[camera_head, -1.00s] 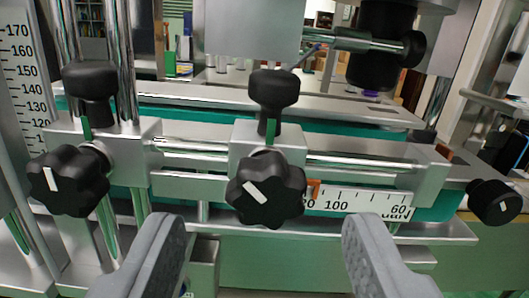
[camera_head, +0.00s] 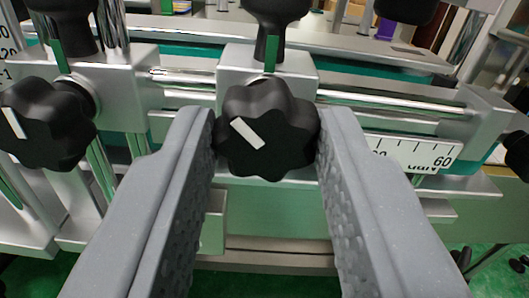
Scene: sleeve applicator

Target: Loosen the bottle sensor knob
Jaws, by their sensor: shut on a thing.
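A black lobed knob (camera_head: 266,130) with a white mark slanting down to the right faces me on the front of a metal block (camera_head: 300,66). My gripper (camera_head: 266,142) is shut on this knob, with one grey finger touching its left side and the other its right side. The knob's lobes show fully between the fingertips. Which knob belongs to the bottle sensor is not labelled in view.
A similar black knob (camera_head: 44,124) sits to the left, and an upright black knob (camera_head: 274,16) stands above the held one. Another dark knob (camera_head: 517,153) is at the right edge.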

